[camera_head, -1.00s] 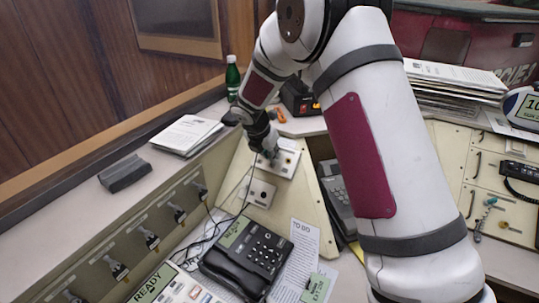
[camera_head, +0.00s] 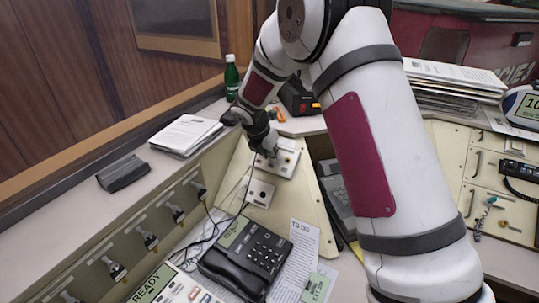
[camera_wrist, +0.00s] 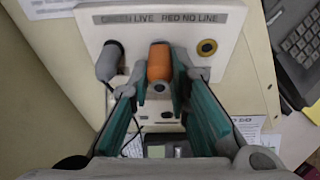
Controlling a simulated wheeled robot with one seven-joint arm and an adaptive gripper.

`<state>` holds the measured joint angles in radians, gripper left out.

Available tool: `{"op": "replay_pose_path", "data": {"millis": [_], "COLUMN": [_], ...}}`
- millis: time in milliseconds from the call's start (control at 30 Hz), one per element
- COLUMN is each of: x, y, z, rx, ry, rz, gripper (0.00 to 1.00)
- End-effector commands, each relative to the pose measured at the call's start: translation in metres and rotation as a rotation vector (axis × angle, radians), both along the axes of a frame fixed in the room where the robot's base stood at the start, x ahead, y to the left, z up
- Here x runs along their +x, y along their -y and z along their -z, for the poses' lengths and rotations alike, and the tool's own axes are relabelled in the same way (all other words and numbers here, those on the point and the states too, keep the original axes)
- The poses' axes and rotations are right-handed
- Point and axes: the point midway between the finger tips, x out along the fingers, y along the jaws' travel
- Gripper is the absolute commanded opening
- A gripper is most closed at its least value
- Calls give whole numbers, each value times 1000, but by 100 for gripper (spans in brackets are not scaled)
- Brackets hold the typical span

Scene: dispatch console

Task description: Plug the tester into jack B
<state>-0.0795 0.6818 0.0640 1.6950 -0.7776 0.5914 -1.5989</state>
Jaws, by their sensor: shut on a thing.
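The orange tester (camera_wrist: 160,62) is between my gripper's teal-lined fingers (camera_wrist: 160,92) in the wrist view, against the pale jack plate (camera_wrist: 130,30). My gripper is shut on it. Whether its tip is inside a jack is hidden. A grey plug (camera_wrist: 110,62) with a cord stands in the plate to its left. An empty jack with a yellow ring (camera_wrist: 207,47) is to its right. The plate's label reads "GREEN LIVE RED NO LINE"; I see no readable jack letters. In the head view my gripper (camera_head: 268,153) is at the upper plate (camera_head: 289,160) on the sloped panel.
A second plate (camera_head: 260,193) sits lower on the panel. A black desk phone (camera_head: 245,257) and papers lie below it. Hanging plugs line the left ledge. A green bottle (camera_head: 232,78) and a paper stack (camera_head: 187,134) stand behind and left.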

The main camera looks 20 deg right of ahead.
Motion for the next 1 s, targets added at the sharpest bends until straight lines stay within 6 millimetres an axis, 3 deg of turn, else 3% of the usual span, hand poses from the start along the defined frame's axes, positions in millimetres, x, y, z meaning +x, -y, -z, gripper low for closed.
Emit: {"op": "replay_pose_path", "data": {"millis": [433, 467, 533, 767, 800, 867, 1000], "x": [3, 3, 3, 2, 2, 3, 3], "y": [3, 3, 3, 2, 2, 2, 1], "z": [4, 4, 4, 4, 4, 4, 3], "rx": [0, 0, 0, 0, 1, 1, 2], "ry": [0, 0, 0, 0, 1, 1, 2], "rz": [0, 0, 0, 0, 0, 0, -3], "gripper": [0, 24, 40, 42, 51, 59, 60]}}
